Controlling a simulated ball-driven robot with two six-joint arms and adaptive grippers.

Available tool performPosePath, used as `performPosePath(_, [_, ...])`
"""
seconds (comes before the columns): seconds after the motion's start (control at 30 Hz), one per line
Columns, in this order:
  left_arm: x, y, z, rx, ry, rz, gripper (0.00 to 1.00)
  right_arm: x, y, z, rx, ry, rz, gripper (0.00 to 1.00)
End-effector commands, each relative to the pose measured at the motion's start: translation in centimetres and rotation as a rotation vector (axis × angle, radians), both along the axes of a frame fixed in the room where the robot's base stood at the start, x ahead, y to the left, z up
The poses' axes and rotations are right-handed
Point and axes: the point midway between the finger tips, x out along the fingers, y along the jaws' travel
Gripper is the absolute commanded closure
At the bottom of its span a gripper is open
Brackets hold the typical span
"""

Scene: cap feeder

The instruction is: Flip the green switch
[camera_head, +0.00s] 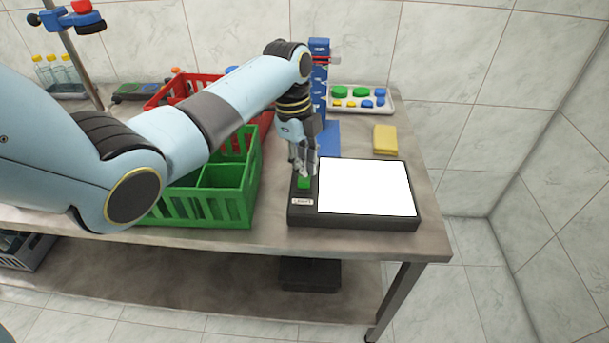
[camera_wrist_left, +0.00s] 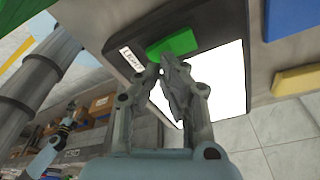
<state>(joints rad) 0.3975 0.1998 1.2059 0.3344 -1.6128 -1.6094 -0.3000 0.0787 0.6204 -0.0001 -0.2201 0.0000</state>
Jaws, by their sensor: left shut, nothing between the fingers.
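The green switch (camera_head: 304,183) sits on the left side of a black light box with a bright white panel (camera_head: 366,188). A label marked LIGHT (camera_head: 302,202) is just in front of the switch. My left gripper (camera_head: 305,172) points down with its fingers shut, right over the switch, and covers part of it in the head view. In the left wrist view the green switch (camera_wrist_left: 174,44) shows just beyond the fingertips (camera_wrist_left: 165,66). I cannot tell whether the fingertips touch it. My right gripper is not in view.
A green basket (camera_head: 205,208) and a red basket (camera_head: 180,90) stand to the left of the light box. Behind it are a blue stand (camera_head: 319,75), a white tray (camera_head: 380,104) of coloured caps and a yellow sponge (camera_head: 385,139). The table's front right corner is clear.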

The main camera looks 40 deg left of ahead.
Motion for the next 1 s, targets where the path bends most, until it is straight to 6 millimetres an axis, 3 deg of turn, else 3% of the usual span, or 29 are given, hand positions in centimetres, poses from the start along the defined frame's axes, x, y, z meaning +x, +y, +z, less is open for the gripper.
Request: performPosePath(1.0, [0.0,0.0,-1.6,0.000,-0.001,0.000,1.00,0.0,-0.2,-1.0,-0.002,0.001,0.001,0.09])
